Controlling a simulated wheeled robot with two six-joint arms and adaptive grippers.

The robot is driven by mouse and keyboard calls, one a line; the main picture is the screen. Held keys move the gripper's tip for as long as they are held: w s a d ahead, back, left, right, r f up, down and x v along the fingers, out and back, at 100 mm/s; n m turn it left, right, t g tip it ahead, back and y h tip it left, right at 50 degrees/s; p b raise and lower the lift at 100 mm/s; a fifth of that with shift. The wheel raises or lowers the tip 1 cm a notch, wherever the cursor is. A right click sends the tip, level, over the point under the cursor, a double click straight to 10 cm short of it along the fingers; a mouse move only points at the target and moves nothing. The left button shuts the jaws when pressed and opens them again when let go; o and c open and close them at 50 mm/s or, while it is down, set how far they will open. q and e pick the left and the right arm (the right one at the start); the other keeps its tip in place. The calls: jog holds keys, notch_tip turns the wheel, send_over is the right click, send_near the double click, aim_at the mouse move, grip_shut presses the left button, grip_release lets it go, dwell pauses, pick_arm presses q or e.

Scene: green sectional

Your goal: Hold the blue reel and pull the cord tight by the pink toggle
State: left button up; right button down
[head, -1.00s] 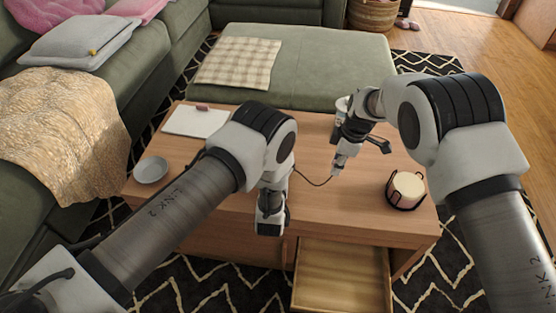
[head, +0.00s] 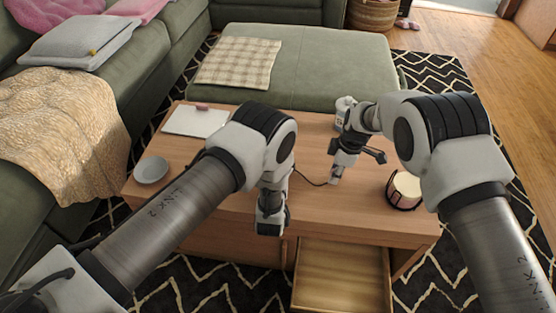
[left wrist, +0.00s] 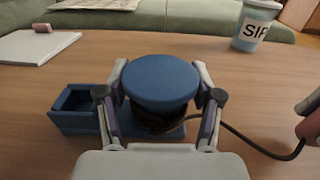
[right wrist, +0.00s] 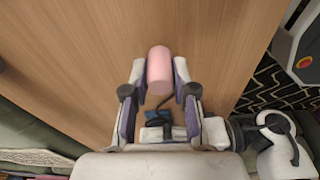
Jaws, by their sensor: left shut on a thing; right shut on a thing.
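The blue reel (left wrist: 160,82) stands upright on the table in the left wrist view, with dark cord wound under its round top. A blue base with an open square pocket (left wrist: 78,105) shows to its left. My left gripper (left wrist: 160,103) is shut on the reel, one finger on each side; in the head view (head: 270,225) the arm hides the reel. The cord (left wrist: 245,142) runs right from the reel in a slack curve. My right gripper (right wrist: 159,88) is shut on the pink toggle (right wrist: 159,68); it also shows in the head view (head: 335,178), right of the left gripper.
A cup (left wrist: 256,25) stands toward the table's far side. A candle in a dark holder (head: 404,188) is at the right, close to my right arm. A grey bowl (head: 151,169) and white pad (head: 196,121) lie left. A drawer (head: 342,275) stands open in front.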

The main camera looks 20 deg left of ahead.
jog(key=shift+f, duration=0.55)
jog(key=c, duration=0.8)
grip_release()
jog(key=shift+c, duration=0.2)
jog(key=shift+r, duration=0.1)
pick_arm(q)
jog(key=o, duration=1.2)
jog(key=shift+o, duration=0.2)
pick_arm(e)
notch_tip(320, 180, up, 12)
jog(key=d, duration=0.1)
jog(key=shift+d, duration=0.4)
pick_arm(q)
jog(key=shift+s, duration=0.1)
pick_arm(e)
jog(key=shift+w, duration=0.1)
